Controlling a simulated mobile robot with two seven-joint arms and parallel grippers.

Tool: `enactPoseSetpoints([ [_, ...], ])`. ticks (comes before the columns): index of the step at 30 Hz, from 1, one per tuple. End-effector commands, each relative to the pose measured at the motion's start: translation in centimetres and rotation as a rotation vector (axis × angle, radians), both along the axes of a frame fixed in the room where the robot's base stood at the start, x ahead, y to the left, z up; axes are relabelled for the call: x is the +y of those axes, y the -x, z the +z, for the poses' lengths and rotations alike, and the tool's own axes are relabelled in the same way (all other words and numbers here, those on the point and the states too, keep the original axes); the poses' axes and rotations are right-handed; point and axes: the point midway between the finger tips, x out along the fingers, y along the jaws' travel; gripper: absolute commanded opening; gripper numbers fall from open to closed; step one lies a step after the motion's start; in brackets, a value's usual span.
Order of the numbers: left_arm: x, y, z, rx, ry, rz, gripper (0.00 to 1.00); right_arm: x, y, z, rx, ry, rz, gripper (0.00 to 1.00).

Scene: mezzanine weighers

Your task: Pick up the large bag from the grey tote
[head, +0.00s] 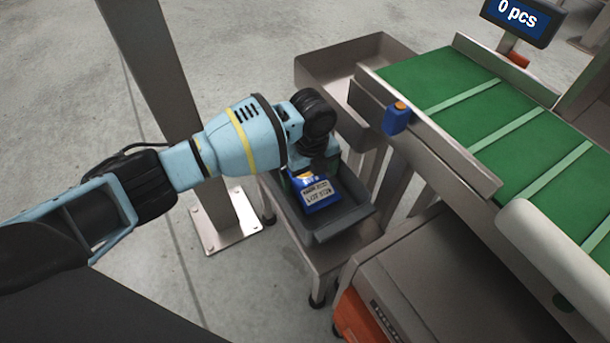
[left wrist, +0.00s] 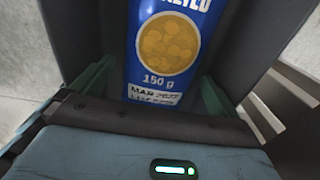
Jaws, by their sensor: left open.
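The large bag (head: 317,194) is blue with a pale printed label and lies in the grey tote (head: 343,226), which stands on a low metal stand. In the left wrist view the bag (left wrist: 172,48) shows a round yellow picture and "150 g". My left gripper (head: 303,180) reaches down into the tote over the bag; its fingers are largely hidden by the wrist in the head view. In the left wrist view the open fingers (left wrist: 150,95) stand on either side of the bag. Whether they touch it I cannot tell. My right gripper is not in view.
A green belt conveyor (head: 460,85) with pale cleats stands to the right, with a blue box-like part (head: 397,118) on its side rail. A metal trough (head: 340,62) lies behind the tote. A steel post (head: 180,90) stands left. A display (head: 518,18) reads "0 pcs".

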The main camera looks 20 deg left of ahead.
Motion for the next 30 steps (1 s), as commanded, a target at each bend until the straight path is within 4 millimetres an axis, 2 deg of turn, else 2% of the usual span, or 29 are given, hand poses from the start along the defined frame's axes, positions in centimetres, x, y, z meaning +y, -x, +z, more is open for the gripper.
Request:
enactPoseSetpoints([
  [1,0.0,0.1,-1.3,0.004,-0.002,0.0,1.0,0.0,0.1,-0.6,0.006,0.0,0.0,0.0],
  [3,0.0,0.1,-2.1,0.004,-0.002,0.0,1.0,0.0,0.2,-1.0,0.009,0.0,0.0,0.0],
  [11,0.0,0.0,-2.3,0.0,0.0,0.0,1.0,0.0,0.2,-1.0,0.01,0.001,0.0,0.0],
  [21,0.0,0.0,-2.2,0.0,0.0,0.0,0.6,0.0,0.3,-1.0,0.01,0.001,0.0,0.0],
  [30,0.0,0.0,-1.5,-0.001,0.0,0.0,0.6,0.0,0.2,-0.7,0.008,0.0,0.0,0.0],
])
